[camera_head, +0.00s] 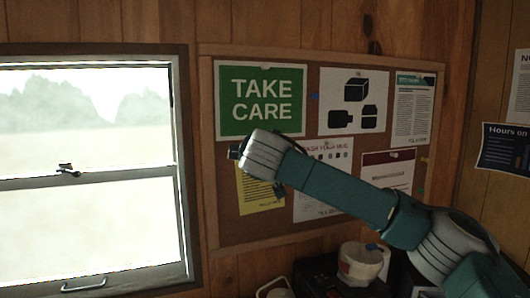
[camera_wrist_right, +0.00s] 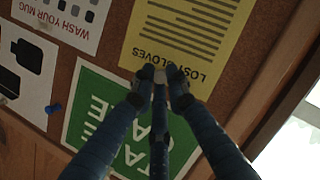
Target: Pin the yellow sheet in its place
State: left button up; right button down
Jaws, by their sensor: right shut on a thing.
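The yellow sheet (camera_head: 262,203) is on the cork board, below the green TAKE CARE poster; my right arm covers its top in the head view. In the right wrist view the sheet (camera_wrist_right: 190,30) shows upside down with its LOST GLOVES heading beside my fingertips. My right gripper (camera_wrist_right: 160,80) is shut on a small pale thing, apparently a pin (camera_wrist_right: 160,75), at the sheet's heading edge. I cannot tell whether the pin touches the sheet or the board. In the head view the fingertips are mostly hidden by the wrist. My left gripper is not in view.
The cork board (camera_head: 230,228) has a wooden frame and several other sheets, including the green poster (camera_head: 262,85) and the mug notice (camera_head: 338,155). A window (camera_head: 90,150) is to the left. A white round container (camera_head: 360,262) stands below the board.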

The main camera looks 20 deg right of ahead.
jog(key=shift+w+f, duration=0.1)
jog(key=shift+w, duration=0.1)
jog(key=shift+s+b, duration=0.1)
jog(key=shift+b, duration=0.25)
jog(key=shift+m+b, duration=0.3)
jog(key=shift+b, duration=0.2)
dwell(0.9)
jog(key=shift+w+p, duration=0.4)
jog(key=shift+w, duration=0.5)
dwell(1.0)
dwell(1.3)
